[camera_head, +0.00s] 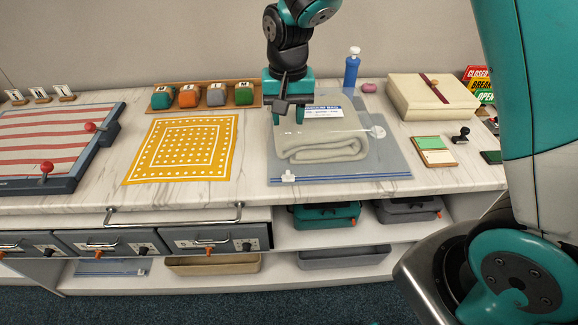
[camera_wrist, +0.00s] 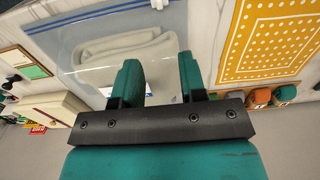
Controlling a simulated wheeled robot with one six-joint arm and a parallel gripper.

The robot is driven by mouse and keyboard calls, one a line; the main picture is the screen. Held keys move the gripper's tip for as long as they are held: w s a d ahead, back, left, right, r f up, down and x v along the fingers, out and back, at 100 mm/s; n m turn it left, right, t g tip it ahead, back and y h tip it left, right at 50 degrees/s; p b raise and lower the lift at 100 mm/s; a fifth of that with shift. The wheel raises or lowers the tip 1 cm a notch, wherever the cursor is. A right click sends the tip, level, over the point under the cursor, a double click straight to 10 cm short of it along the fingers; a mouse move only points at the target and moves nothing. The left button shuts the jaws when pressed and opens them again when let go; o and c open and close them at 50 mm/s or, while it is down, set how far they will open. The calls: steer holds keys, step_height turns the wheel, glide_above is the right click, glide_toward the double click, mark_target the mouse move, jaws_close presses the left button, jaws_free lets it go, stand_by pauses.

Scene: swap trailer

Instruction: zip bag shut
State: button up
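A clear storage bag (camera_head: 395,158) lies flat on the counter with a folded cream blanket (camera_head: 325,143) inside. A blue zip line runs along its front edge, with a small white slider (camera_head: 288,177) at the left end. In the wrist view the slider (camera_wrist: 158,4) shows at the top edge, at the end of the blue zip line (camera_wrist: 95,14). My gripper (camera_head: 288,117) points down over the back left part of the bag, behind the slider. Its teal fingers are apart with nothing between them in the wrist view (camera_wrist: 160,82). I cannot tell whether they touch the bag.
A yellow patterned cloth (camera_head: 183,148) lies left of the bag. Coloured blocks in a wooden tray (camera_head: 205,97) and a blue bottle (camera_head: 351,68) stand behind. A cream box (camera_head: 420,97) and a green-and-white pad (camera_head: 434,151) are at right. Drawers (camera_head: 217,238) and shelves are below.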

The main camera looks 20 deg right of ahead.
mark_target(288, 172)
step_height(288, 172, down, 18)
steer(key=p, duration=0.2)
steer(key=shift+w+d+r+p, duration=0.1)
steer(key=shift+w+r+p, duration=0.1)
steer(key=shift+p, duration=0.1)
jaws_close()
